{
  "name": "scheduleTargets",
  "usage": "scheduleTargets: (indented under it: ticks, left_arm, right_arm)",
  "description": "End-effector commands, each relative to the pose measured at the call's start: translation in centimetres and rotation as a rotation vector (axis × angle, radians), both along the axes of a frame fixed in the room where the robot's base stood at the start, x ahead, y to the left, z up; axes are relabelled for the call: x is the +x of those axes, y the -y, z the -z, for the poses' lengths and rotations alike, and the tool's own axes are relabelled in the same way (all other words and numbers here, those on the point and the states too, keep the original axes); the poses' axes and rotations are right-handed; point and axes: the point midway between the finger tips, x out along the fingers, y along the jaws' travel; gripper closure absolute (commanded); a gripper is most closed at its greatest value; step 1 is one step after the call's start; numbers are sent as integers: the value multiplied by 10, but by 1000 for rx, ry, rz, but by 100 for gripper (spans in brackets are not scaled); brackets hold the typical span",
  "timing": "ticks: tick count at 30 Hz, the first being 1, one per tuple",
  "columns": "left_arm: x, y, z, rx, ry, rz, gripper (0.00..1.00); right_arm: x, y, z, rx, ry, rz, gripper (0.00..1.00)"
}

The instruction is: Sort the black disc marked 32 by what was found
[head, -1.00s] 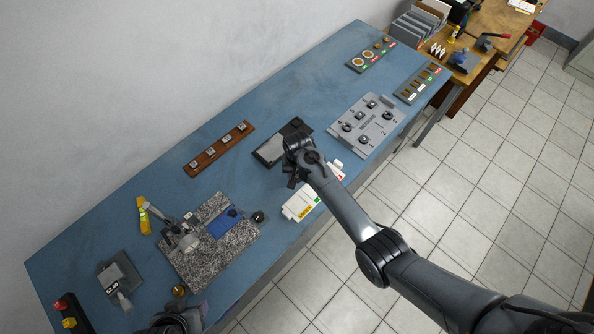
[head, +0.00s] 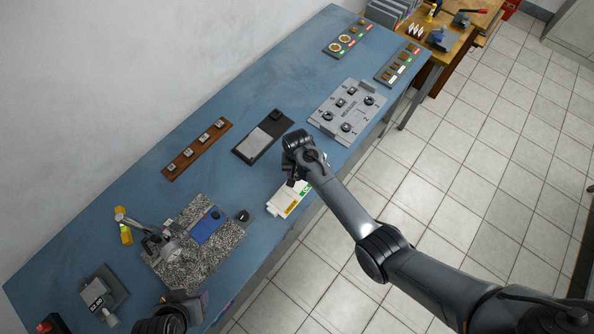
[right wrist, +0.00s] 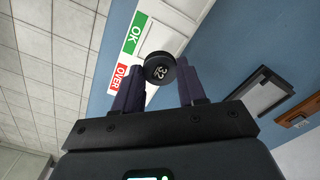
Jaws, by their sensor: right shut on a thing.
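The black disc marked 32 (right wrist: 160,69) is between the two fingertips of my right gripper (right wrist: 157,85), its number facing the wrist camera. In the head view my right gripper (head: 292,181) is over the far part of the white sorting tray (head: 285,203) at the bench's front edge; the disc cannot be made out there. In the right wrist view the tray's green OK label (right wrist: 135,34) and red OVER label (right wrist: 118,78) show beyond the disc, which looks apart from the tray. A dark part, seemingly of my left gripper (head: 180,310), shows at the bottom edge, its jaws unclear.
A granite plate (head: 170,267) with a gauge stand and blue pad is at left. A black round piece (head: 243,216) sits beside it. A dark tray with a grey plate (head: 258,143), a wooden rack (head: 197,150) and a grey fixture (head: 348,112) stand behind. Blue bench between them is clear.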

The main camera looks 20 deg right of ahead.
Motion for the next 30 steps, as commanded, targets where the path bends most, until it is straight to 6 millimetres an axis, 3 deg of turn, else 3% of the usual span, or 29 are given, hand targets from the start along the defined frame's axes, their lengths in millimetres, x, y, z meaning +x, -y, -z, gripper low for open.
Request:
scheduleTargets:
  ticks: [5, 30]
  left_arm:
    - [1, 1, -8, -5, 2, -2, 45]
    - [1, 0, 32, 2, 2, 1, 45]
  right_arm:
    - [0, 0, -3, 0, -1, 0, 91]
    - [0, 0, 53, 1, 0, -1, 91]
